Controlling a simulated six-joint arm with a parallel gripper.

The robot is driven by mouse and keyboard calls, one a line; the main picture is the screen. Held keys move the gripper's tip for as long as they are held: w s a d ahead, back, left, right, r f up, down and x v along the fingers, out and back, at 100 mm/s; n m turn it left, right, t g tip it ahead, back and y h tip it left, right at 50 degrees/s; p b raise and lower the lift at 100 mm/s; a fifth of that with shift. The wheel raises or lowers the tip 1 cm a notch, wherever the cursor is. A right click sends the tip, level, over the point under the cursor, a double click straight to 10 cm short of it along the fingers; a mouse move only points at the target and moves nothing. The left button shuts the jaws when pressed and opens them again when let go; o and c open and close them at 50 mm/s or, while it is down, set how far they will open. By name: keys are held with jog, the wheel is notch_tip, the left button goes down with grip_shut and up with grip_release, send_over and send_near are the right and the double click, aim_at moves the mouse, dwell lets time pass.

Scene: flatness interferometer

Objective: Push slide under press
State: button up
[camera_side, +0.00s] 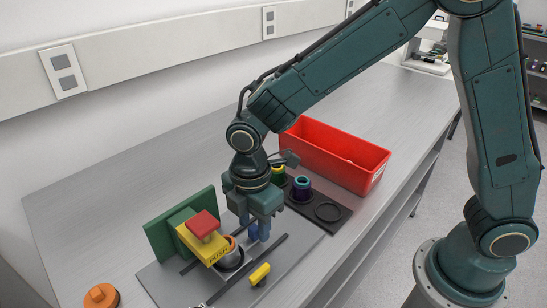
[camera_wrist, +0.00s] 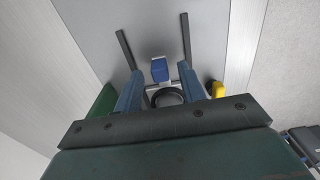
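The slide appears as a blue block (camera_wrist: 160,70) and a dark ring (camera_wrist: 167,98) between two dark rails in the wrist view. My gripper (camera_wrist: 160,72) points down over the slide, its fingers apart on either side of the blue block, with gaps visible. It hides part of the slide in the side view.
A dark rack (camera_side: 328,213) with green and purple rings stands behind, next to a red bin (camera_side: 340,155). An orange knob (camera_side: 101,297) is at the front left. The back left bench is clear.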

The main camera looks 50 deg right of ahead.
jog(key=shift+r, duration=0.15)
notch_tip(320, 180, up, 14)
jog(key=shift+f, duration=0.25)
dwell(0.5)
jog(key=shift+d, duration=0.1)
jog(key=d+f+y, duration=0.2)
jog(key=d+y, duration=0.2)
jog(key=d, duration=0.2)
jog(key=shift+y, duration=0.3)
jog(key=shift+a, duration=0.1)
dwell(0.4)
jog(key=shift+x, duration=6.8)
